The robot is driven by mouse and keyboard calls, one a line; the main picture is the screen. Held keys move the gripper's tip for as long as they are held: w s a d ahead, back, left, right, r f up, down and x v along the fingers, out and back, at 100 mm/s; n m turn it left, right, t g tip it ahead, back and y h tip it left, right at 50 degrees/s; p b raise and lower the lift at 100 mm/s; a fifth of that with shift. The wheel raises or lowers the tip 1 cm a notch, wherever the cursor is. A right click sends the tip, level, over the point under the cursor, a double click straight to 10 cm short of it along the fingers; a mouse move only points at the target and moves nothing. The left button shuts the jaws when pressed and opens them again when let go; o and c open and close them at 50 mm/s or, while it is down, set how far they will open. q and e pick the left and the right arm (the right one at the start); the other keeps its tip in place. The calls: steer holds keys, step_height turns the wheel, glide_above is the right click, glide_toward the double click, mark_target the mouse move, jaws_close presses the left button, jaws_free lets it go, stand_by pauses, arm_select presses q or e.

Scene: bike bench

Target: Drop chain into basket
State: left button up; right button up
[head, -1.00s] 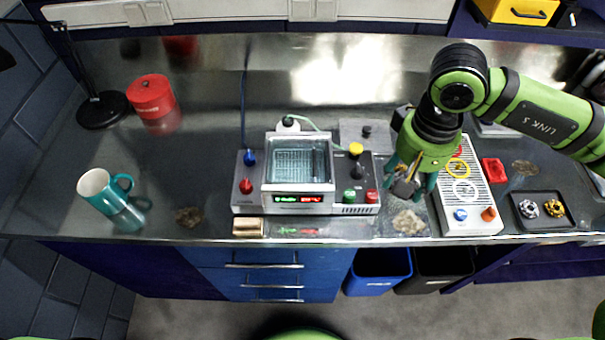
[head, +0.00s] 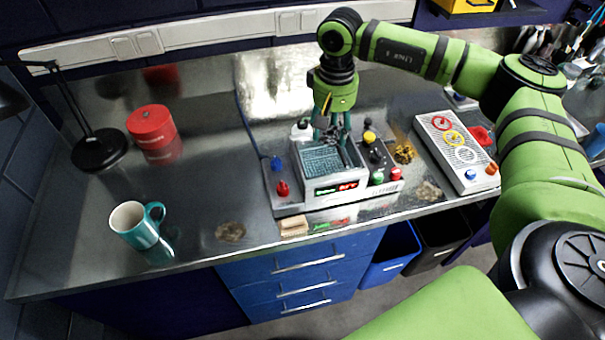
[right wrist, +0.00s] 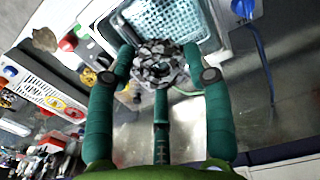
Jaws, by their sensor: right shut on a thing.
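My right gripper (head: 331,136) is above the back part of the wire basket (head: 318,160), which sits in the tank of the grey cleaning machine. In the right wrist view, the teal fingers (right wrist: 160,75) are shut on a bunched dark-grey and silver chain (right wrist: 158,62). The chain hangs over the near edge of the pale blue mesh basket (right wrist: 165,18) in that view. In the head view the chain is a small dark clump, mostly hidden by the fingers. I cannot tell if it touches the basket. My left gripper is not in view.
The machine's panel has red, blue, green, black and yellow knobs. A white bottle (head: 301,131) stands behind the tank. A gold clump (head: 404,153) lies right of the machine, near a white box (head: 456,150). A teal mug (head: 136,225) and red tin (head: 151,128) stand left.

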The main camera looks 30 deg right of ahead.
steer(key=f+b, duration=0.2)
steer(key=f, duration=0.3)
steer(key=shift+d+b, duration=0.25)
steer(key=shift+b, duration=0.15)
steer(key=shift+f, duration=0.5)
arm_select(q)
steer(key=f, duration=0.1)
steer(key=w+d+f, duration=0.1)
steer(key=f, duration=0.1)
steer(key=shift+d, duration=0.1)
arm_select(e)
steer(key=o, duration=1.3)
steer(key=shift+a, duration=0.1)
